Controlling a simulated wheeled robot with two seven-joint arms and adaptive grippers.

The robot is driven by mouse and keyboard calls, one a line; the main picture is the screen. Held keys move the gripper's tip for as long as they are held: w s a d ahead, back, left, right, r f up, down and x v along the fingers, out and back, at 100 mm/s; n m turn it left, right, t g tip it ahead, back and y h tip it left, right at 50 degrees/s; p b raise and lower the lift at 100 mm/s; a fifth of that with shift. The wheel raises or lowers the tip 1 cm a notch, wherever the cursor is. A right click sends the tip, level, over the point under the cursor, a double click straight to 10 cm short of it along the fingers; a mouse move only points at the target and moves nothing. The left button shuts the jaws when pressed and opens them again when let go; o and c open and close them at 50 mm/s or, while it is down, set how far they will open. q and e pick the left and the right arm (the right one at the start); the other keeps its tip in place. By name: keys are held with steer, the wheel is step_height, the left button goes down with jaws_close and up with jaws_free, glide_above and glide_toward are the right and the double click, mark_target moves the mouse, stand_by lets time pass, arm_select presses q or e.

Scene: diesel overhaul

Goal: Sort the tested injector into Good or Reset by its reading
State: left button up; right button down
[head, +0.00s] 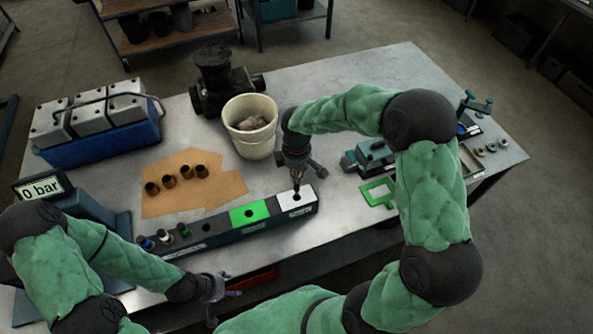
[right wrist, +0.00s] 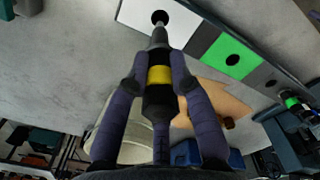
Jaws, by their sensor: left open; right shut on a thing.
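My right gripper (head: 298,176) is shut on an injector, a dark and grey body with a yellow band (right wrist: 160,76). The injector points nose down over the white section (head: 295,198) of the long dark rack (head: 200,247). In the right wrist view its nose is close to the hole in the white section (right wrist: 187,33); I cannot tell whether it has entered. The green section (head: 249,213) beside it has an empty hole. The section labels are too small to read. The display (head: 42,187) reads 0 bar. My left gripper (head: 213,289) is open and empty at the front edge.
Several injectors (head: 163,237) with coloured bands stand in the rack's left end. A cream bucket (head: 250,147) stands behind the rack. Several dark sleeves (head: 185,171) stand on brown cardboard (head: 222,186).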

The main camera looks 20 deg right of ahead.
mark_target(297, 194)
steer(key=shift+f, duration=0.65)
steer(key=shift+b, duration=0.35)
steer(key=shift+s+f+b, duration=0.1)
steer(key=shift+f+b, duration=0.95)
steer(key=shift+f, duration=0.7)
steer(key=shift+f, duration=0.1)
steer(key=shift+f+b, duration=1.4)
steer(key=shift+f, duration=0.4)
